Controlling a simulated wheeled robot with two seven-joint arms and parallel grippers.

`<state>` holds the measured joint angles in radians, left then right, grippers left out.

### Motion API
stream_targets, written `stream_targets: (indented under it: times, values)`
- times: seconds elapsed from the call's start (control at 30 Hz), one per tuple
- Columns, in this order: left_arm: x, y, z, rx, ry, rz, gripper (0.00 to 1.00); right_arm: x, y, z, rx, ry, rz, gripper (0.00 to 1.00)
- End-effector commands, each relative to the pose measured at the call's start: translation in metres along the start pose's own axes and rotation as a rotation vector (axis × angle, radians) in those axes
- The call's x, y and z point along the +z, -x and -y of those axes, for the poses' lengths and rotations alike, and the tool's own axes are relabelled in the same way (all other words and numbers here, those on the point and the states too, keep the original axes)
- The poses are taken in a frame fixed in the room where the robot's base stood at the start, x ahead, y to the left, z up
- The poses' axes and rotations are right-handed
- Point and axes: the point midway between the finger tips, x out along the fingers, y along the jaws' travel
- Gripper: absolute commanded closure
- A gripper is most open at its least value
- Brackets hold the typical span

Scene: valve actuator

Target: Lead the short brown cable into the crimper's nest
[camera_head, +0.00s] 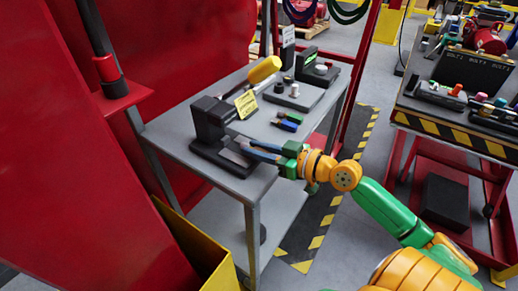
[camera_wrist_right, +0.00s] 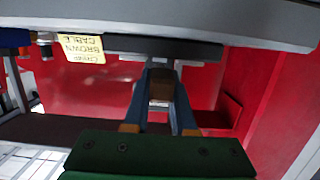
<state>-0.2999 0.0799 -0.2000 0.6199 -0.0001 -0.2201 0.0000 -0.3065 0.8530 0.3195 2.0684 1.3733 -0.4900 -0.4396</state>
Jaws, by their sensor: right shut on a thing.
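The dark crimper (camera_head: 210,118) stands on the front of the grey cart top, with its yellow-ended lever (camera_head: 264,69) raised and a yellow tag (camera_head: 246,104) on it. In the wrist view the tag (camera_wrist_right: 82,48) appears upside down and reads "crimp brown cable". My right gripper (camera_head: 246,149) reaches in from the right, its fingertips low at the crimper's base. In the wrist view its blue fingers are shut on the short brown cable (camera_wrist_right: 160,84). The cable's far end and the nest are hidden, so I cannot tell whether they touch. My left gripper is not in view.
Short blue and green pieces (camera_head: 288,121) lie on the cart top (camera_head: 262,128) behind my right gripper. A dark plate with knobs (camera_head: 294,95) and a black device (camera_head: 316,68) stand farther back. A red panel (camera_head: 150,45) rises close at the left.

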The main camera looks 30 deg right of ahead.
Motion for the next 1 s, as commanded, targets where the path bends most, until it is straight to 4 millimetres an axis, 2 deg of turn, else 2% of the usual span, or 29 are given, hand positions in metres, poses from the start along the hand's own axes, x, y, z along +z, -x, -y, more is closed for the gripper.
stream_targets:
  times: [1.0]
  values:
    - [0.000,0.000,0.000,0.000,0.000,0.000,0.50,0.001,-0.025,0.000,0.001,0.001,0.000,1.00]
